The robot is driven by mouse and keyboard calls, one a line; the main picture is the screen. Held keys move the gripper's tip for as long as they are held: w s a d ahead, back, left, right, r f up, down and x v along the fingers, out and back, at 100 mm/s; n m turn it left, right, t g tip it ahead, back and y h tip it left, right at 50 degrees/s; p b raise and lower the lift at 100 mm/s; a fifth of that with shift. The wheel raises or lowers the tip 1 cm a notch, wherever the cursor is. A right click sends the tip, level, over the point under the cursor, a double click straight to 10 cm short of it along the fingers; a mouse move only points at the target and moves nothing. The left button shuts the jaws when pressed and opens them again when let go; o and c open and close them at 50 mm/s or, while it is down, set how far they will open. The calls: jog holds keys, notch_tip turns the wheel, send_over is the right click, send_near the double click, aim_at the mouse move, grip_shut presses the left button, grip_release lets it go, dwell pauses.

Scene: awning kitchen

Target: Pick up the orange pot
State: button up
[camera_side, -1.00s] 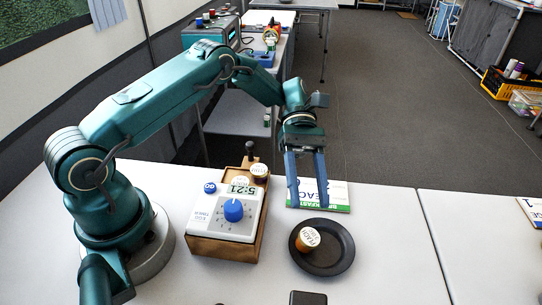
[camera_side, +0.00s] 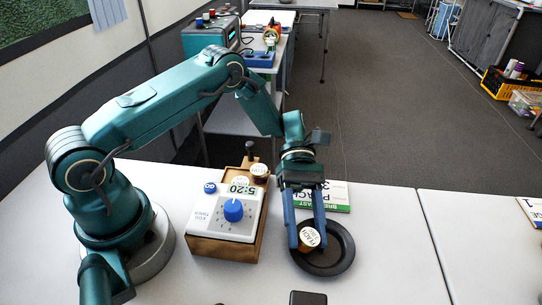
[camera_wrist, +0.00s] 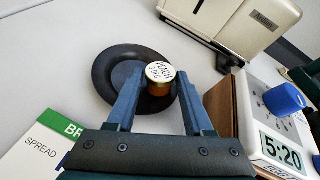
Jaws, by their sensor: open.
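The orange pot (camera_side: 309,238) is a small amber jar with a pale lid that has lettering on it. It stands upright on a dark round plate (camera_side: 342,262) on the white table. It also shows in the wrist view (camera_wrist: 159,89), between and slightly beyond my fingers. My gripper (camera_side: 307,247) is open, pointing down, with one blue finger at each side of the pot in the side view. The wrist view also shows my gripper (camera_wrist: 158,80) with its fingers apart. I cannot tell whether either finger touches the pot.
A timer reading 5:20 (camera_side: 238,212) sits on a wooden box left of the plate. Another small jar (camera_side: 260,172) stands behind it. A green-edged booklet (camera_side: 338,197) lies behind the plate. A cream toaster (camera_wrist: 235,20) shows in the wrist view. Table space right of the plate is clear.

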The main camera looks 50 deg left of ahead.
jog(key=shift+c, duration=0.4)
grip_shut()
jog(key=shift+r, duration=0.2)
notch_tip(320, 180, up, 4)
jog(key=shift+r, duration=0.1)
jog(key=a+r, duration=0.6)
jog(key=a, duration=0.5)
jog(key=d+f, duration=0.2)
jog(key=d, duration=0.2)
jog(key=w+d+f+m+h, duration=0.1)
jog(key=d+f, duration=0.1)
jog(key=d, duration=0.2)
jog(key=d+f+m, duration=0.1)
jog(key=d+f, duration=0.1)
jog(key=d, duration=0.2)
jog(key=shift+w+d+f+t+h, duration=0.25)
jog(key=shift+w+f+t+h, duration=0.05)
jog(key=shift+t, duration=0.1)
jog(key=shift+d+f, duration=0.1)
jog(key=shift+f, duration=1.95)
